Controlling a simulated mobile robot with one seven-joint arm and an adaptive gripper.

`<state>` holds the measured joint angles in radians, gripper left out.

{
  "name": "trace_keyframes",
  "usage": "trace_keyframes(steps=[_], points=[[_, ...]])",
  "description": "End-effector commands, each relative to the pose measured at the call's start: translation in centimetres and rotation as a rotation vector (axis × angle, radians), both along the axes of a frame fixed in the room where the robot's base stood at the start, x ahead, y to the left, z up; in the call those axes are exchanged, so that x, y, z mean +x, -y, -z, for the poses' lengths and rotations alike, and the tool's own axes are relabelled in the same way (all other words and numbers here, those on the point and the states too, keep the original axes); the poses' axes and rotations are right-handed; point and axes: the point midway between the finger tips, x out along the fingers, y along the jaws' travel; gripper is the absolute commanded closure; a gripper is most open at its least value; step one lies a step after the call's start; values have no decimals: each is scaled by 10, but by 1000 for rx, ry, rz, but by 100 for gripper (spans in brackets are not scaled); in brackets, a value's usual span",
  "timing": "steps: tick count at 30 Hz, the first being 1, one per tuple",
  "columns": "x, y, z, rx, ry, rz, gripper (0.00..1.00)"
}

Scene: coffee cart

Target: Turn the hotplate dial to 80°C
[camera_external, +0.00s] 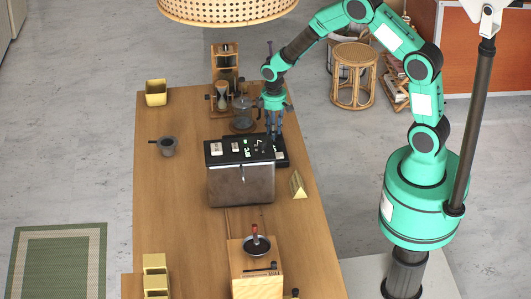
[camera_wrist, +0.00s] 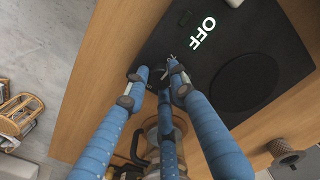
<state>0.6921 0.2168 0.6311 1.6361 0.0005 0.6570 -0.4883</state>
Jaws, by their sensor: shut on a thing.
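The black hotplate (camera_wrist: 215,65) fills the upper right of the wrist view, with a round, darker heating plate (camera_wrist: 245,83) on it. Its white lettering (camera_wrist: 203,31) reads OFF. My gripper (camera_wrist: 160,78) has blue fingers, closed in at the hotplate's near edge. They are shut on what seems to be the dial, which the fingertips mostly hide. In the external view, my gripper (camera_external: 273,128) points down at the hotplate (camera_external: 284,157), which is partly hidden behind a metal-fronted machine.
The metal-fronted machine (camera_external: 240,184) stands close in front of the hotplate. A gold prism (camera_external: 298,185) lies to the right. The table's left side is mostly clear around a dark cup (camera_external: 168,147).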

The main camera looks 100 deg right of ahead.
Motion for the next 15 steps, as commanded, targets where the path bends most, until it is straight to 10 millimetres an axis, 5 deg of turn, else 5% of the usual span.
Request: trace_keyframes(steps=[15], points=[[-1, 0, -1, 0, -2, 228, 100]])
